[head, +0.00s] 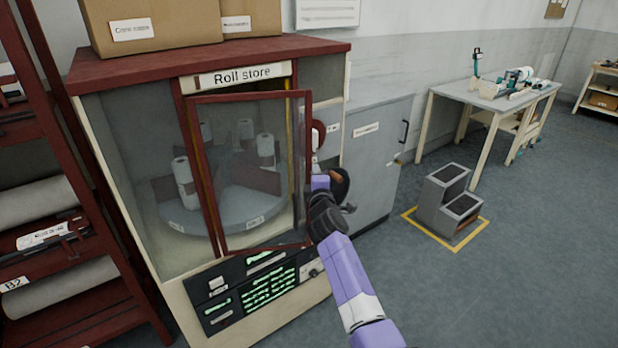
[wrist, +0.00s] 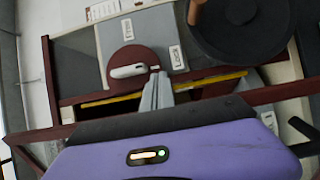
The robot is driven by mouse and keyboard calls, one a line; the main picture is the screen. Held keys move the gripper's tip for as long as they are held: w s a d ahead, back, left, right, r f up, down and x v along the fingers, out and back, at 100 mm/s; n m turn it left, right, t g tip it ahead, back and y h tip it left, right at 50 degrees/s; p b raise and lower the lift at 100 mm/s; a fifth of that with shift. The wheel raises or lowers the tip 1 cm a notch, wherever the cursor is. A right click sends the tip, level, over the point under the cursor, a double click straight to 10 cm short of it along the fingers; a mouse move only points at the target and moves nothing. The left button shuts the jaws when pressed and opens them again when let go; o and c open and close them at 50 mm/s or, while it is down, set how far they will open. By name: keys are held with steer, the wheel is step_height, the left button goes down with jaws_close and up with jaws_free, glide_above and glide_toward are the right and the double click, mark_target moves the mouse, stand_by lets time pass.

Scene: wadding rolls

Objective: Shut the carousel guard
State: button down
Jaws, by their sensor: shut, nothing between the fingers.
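The carousel guard (head: 303,150) is a clear pane in a dark red frame on the front of the roll store (head: 236,77). It stands ajar, its right edge swung out from the cabinet. Behind it, white rolls (head: 265,152) stand on a grey round carousel (head: 205,215). My gripper (head: 320,183) is by the guard's right edge; its fingertips are hard to make out there. In the wrist view its grey fingers (wrist: 158,90) are together and empty, just below a dark red disc (wrist: 130,62) with a white handle. I cannot tell whether they touch the guard.
A black round wheel (wrist: 240,28) is close on the right in the wrist view. A grey cabinet (head: 375,165) adjoins the store. A step stool (head: 450,200) stands in a yellow floor outline. A red rack (head: 75,180) is at left. Open floor lies at right.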

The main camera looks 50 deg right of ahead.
steer(key=s+d+p, duration=0.3)
steer(key=s, duration=0.5)
steer(key=a+f+n+t+y+b, duration=0.15)
steer(key=a+f+b, duration=0.4)
steer(key=a, duration=0.95)
steer(key=s+a+r+m+g+h, duration=0.1)
steer(key=s+a+r+g+h, duration=0.1)
steer(key=s+a+r, duration=0.35)
steer(key=f+p+x, duration=0.1)
steer(key=p+x, duration=0.2)
steer(key=x, duration=1)
steer(key=shift+w+d, duration=0.15)
steer(key=shift+w, duration=0.05)
steer(key=shift+f+m+t+y, duration=0.1)
steer(key=shift+m+t+y, duration=0.15)
